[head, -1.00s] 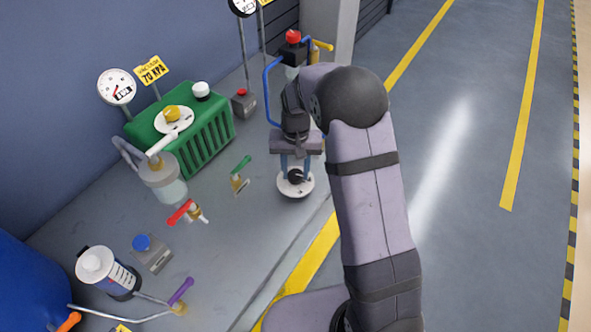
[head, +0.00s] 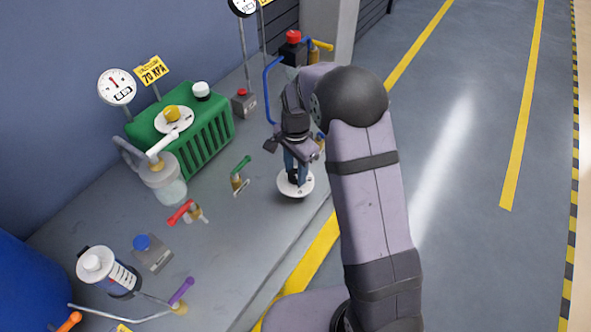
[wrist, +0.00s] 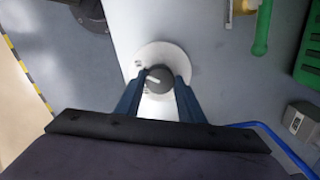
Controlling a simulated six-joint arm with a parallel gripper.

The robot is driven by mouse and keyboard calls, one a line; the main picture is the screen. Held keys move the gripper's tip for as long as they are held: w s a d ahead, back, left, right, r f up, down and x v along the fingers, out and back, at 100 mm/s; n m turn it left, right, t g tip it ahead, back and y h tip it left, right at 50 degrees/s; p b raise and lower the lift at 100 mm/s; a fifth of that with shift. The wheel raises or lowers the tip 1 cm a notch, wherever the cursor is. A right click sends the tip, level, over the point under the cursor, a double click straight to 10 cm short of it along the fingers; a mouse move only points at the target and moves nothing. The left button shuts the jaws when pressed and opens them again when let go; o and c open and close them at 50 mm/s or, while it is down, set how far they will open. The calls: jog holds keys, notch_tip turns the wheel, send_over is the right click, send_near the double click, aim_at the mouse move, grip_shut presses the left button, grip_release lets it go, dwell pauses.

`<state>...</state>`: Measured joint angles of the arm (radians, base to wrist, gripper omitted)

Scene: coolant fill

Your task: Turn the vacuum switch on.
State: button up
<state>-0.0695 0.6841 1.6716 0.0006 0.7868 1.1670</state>
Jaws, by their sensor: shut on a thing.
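The rotary switch is a dark round knob (wrist: 158,78) with a pale pointer line, on a white round plate (wrist: 166,57) on the bench. In the head view the plate (head: 297,188) sits near the bench's front edge, with the knob mostly hidden by the fingers. My gripper (head: 293,176) points down at it. In the wrist view the blue fingers of my gripper (wrist: 158,84) are closed on both sides of the knob. Any lettering on the plate is too small to read.
A green-handled valve (head: 240,175) and a red-handled valve (head: 186,212) stand left of the switch. The green pump (head: 205,140), with a dial gauge (head: 117,87) and a "70 KPA" sign (head: 151,70), stands behind. A blue pipe (head: 268,90) rises behind my gripper.

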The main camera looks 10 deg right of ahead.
aim_at(296, 174)
jog(key=shift+w+r+m, duration=0.1)
jog(key=shift+m, duration=0.4)
jog(key=o, duration=1)
jog(key=shift+o, duration=0.2)
jog(key=shift+r+b, duration=1.05)
jog(key=shift+r, duration=2.6)
